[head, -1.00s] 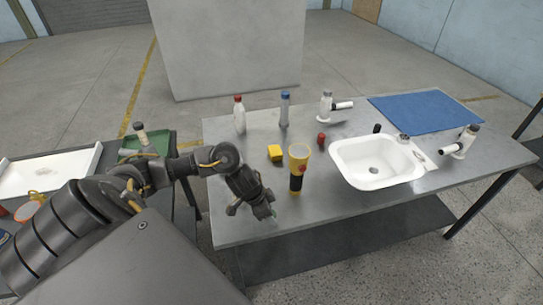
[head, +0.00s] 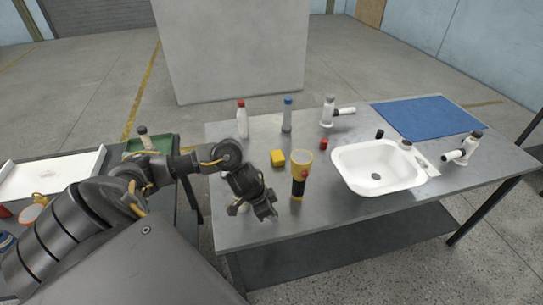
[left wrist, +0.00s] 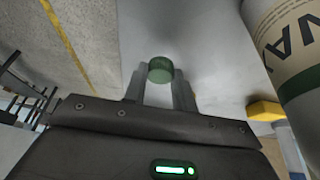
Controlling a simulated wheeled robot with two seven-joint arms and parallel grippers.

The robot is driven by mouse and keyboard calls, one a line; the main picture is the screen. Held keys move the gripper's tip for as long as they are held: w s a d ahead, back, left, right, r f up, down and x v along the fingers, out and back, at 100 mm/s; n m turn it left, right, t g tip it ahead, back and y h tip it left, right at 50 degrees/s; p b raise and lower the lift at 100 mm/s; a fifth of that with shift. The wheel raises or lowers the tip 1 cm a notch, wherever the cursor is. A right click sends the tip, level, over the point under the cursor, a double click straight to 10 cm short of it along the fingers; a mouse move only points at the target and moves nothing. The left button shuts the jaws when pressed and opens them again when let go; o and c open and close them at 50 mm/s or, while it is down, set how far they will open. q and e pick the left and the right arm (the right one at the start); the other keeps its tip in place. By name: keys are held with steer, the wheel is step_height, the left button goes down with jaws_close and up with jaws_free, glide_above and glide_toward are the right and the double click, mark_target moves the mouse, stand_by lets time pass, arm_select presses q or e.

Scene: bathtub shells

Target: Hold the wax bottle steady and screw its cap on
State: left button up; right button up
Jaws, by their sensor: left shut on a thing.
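My left gripper (head: 266,214) is over the near left part of the steel table. In the left wrist view its fingers (left wrist: 160,88) are shut on a small green cap (left wrist: 160,70). I cannot tell for sure where this bottle is in the head view. My right gripper is in neither view.
A yellow and black torch-like thing (head: 299,178) stands just right of my left gripper, with a yellow block (head: 278,158) behind it. A red-capped bottle (head: 242,120) and a blue-capped bottle (head: 287,115) stand at the back. A white sink (head: 376,178) lies right.

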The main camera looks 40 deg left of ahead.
arm_select(q)
step_height(320, 180, up, 8)
steer(key=shift+f+p, duration=0.25)
steer(key=shift+p, duration=0.25)
steer(key=w+d+r+m+g+h+b, duration=0.1)
steer(key=d+r+m, duration=0.2)
steer(key=d+r, duration=0.8)
steer(key=shift+d+r+m, duration=0.3)
steer(key=shift+d+m, duration=0.1)
steer(key=shift+d, duration=0.15)
